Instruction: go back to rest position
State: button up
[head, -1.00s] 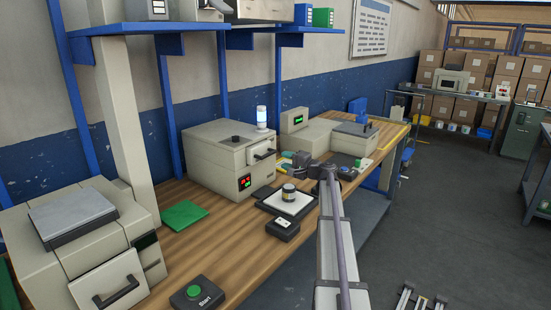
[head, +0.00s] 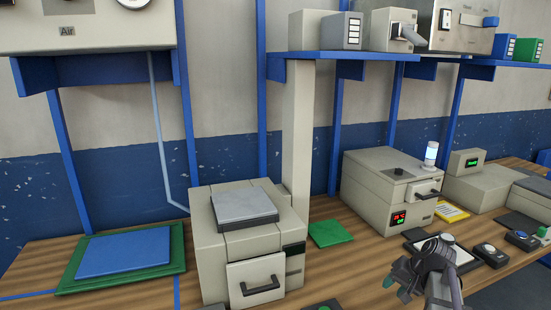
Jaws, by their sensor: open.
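My gripper (head: 396,288) shows at the lower right of the head view, at the end of my grey arm. Its jaws are open and I see nothing between them. It is over the front part of the wooden bench (head: 350,275), in front of the beige machine with the red display (head: 385,190).
A beige machine with a grey top plate and drawer (head: 250,240) stands left of my gripper. A blue panel on a green mat (head: 125,252) lies further left. A green pad (head: 330,233) lies between the machines. Small button boxes (head: 490,254) sit at right. Blue shelves (head: 340,58) hang above.

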jog(key=s+a+n+g+h+p, duration=0.1)
jog(key=s+a+n+h, duration=0.1)
jog(key=s+a, duration=0.5)
jog(key=s+a+r+n+g+h+p, duration=0.1)
jog(key=s+a+n+g+h, duration=0.1)
jog(key=s+a, duration=0.5)
jog(key=a+n, duration=0.1)
jog(key=a, duration=0.4)
jog(key=shift+r+n+g+p, duration=0.3)
jog(key=shift+n+p, duration=0.05)
jog(key=shift+n, duration=0.05)
